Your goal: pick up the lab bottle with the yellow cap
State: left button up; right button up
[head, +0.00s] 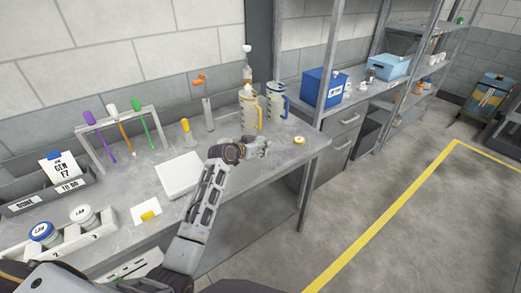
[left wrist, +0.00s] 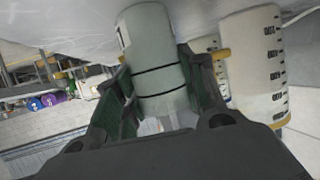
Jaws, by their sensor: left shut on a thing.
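My left gripper (head: 264,148) reaches over the bench near its right end, just in front of the jugs. In the left wrist view its two dark fingers (left wrist: 160,100) are shut around a pale grey-white cylinder (left wrist: 152,58) with two thin dark bands, which looks like a bottle. No yellow cap shows on it in that view, and whether it touches the bench is unclear. In the head view the held thing is mostly hidden by the gripper. My right gripper is in neither view.
A white jug with a yellow handle (head: 249,106) and a blue-handled jug (head: 276,108) stand close behind the gripper. A tube rack (head: 118,140) and a white flat box (head: 180,175) are left.

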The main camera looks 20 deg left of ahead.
pick_arm(q)
jog(key=shift+r, duration=0.1)
notch_tip(320, 180, up, 10)
dwell(0.8)
